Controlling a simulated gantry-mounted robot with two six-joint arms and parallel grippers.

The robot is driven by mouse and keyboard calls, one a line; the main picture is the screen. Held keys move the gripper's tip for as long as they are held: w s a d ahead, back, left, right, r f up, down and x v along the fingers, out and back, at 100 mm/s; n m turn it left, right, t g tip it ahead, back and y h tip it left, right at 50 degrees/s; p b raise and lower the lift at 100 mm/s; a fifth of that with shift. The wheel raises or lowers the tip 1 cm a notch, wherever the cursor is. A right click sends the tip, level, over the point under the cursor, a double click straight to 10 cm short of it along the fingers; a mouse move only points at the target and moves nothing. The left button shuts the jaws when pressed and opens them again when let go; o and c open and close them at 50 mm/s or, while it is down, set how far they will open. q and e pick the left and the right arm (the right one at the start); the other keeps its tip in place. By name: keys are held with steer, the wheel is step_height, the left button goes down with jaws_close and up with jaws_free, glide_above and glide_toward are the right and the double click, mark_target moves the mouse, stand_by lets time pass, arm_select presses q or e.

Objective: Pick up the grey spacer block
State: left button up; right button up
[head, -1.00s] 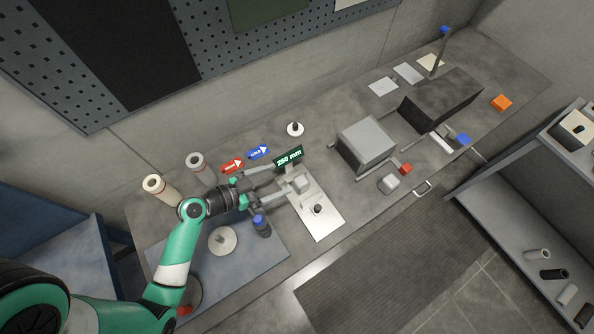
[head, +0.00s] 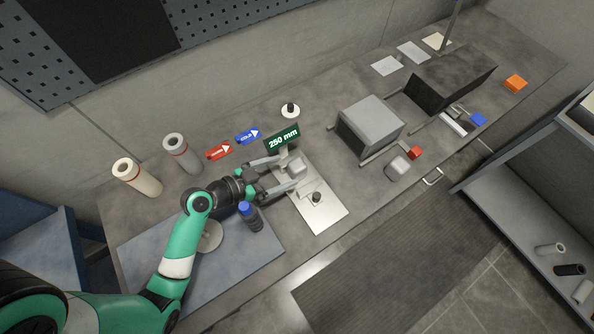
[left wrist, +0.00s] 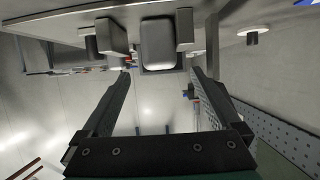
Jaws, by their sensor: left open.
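A light grey block (head: 296,168) with rounded edges sits on a pale metal plate (head: 322,214), below the green 250 mm sign (head: 283,142). My left gripper (head: 287,171) is open, with its fingers pointing at this block and one on either side of its near end. In the left wrist view the block (left wrist: 158,44) is ahead of the open fingers (left wrist: 160,76), roughly centred between them, with a small grey post on each side. My right gripper is not in view.
A blue-capped bottle (head: 250,216) stands close to my left gripper's near side. Two rollers (head: 181,152) stand at the left; a grey box (head: 369,126) is right of the plate. Bare bench lies between plate and box.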

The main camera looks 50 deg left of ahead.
mark_target(292, 167)
arm_select(q)
steer(key=b+x, duration=0.2)
steer(key=x, duration=0.2)
steer(key=shift+w+f, duration=0.15)
steer(key=shift+w, duration=0.2)
jaws_close()
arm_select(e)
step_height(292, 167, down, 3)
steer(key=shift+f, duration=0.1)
